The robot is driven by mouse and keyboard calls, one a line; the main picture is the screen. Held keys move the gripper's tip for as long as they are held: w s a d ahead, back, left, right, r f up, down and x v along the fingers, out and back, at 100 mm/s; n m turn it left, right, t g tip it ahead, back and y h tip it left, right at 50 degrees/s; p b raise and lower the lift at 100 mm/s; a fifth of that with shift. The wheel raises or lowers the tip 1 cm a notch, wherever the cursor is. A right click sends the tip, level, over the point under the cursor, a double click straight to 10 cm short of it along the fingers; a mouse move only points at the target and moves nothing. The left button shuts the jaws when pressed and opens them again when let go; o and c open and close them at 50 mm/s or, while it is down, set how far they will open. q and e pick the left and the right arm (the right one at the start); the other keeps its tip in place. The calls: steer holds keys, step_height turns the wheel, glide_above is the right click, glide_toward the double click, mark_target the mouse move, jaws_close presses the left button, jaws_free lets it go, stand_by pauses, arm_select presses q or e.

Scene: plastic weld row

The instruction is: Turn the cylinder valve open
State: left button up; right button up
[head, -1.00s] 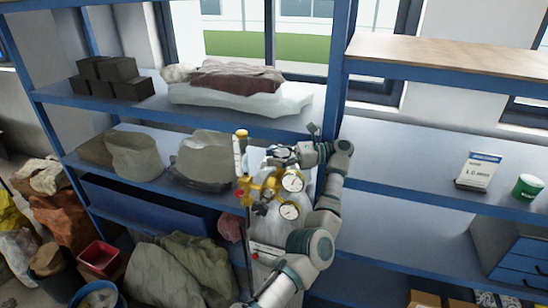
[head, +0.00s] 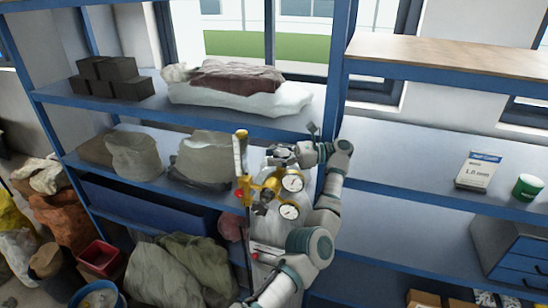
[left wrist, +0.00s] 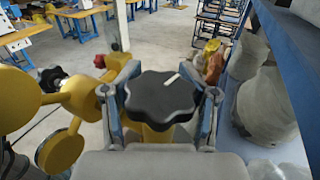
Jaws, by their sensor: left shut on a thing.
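The cylinder valve's black lobed knob (left wrist: 160,98) fills the middle of the left wrist view, with a short white mark on its top towards the upper right. My left gripper (head: 280,156) is shut on it, one finger on each side. In the head view my gripper hides most of the knob. The brass regulator (head: 262,188) with two round white gauges sits just below and left of my gripper. The pale gas cylinder (head: 268,228) stands below it, partly covered by my arm. My right gripper is not in view.
A blue shelf rack (head: 225,118) stands close behind the valve, holding sacks (head: 135,155) and dark blocks (head: 115,76). A yellow-topped torch (head: 240,150) rises left of the regulator. A white box (head: 478,171) and green tin (head: 527,187) stand on the right shelf, which has free room.

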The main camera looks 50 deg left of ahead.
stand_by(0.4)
arm_select(q)
steer(key=o, duration=1)
steer(key=shift+c, duration=0.2)
steer(key=shift+w+a, duration=0.1)
steer(key=shift+w, duration=0.05)
steer(key=shift+c, duration=0.3)
